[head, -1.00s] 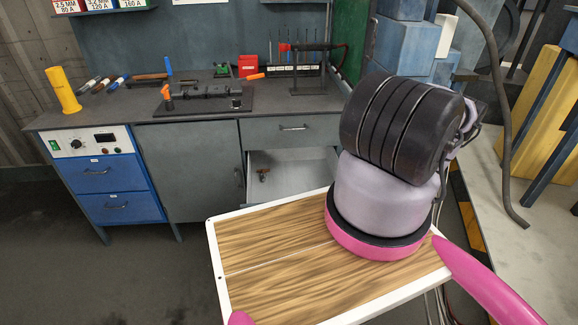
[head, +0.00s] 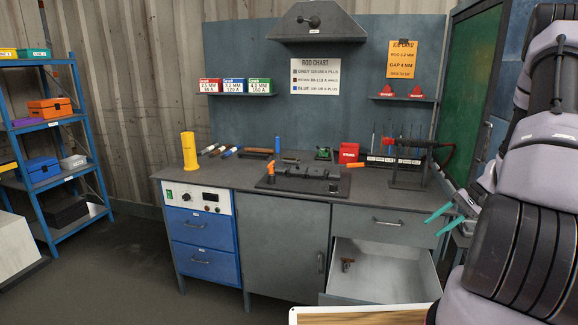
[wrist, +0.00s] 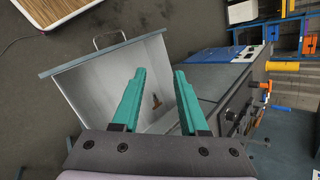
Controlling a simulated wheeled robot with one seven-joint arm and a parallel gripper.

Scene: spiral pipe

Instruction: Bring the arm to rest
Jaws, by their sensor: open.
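My gripper (head: 441,217) shows at the right of the head view, beside my arm, with its teal fingers apart and empty. In the wrist view its two teal fingers (wrist: 155,100) are spread with nothing between them. Beyond them lies the open drawer (wrist: 95,85) with a small brown object (wrist: 156,101) inside. The drawer (head: 385,268) also stands pulled out in the head view. My gripper appears clear of the bench, but its exact distance from the bench's right end is hard to tell.
The grey workbench (head: 300,205) holds a yellow cylinder (head: 189,151), a clamp fixture (head: 303,178) and a torch stand (head: 408,165). A blue shelf rack (head: 48,180) stands at the left. The floor (head: 130,265) between rack and bench is clear.

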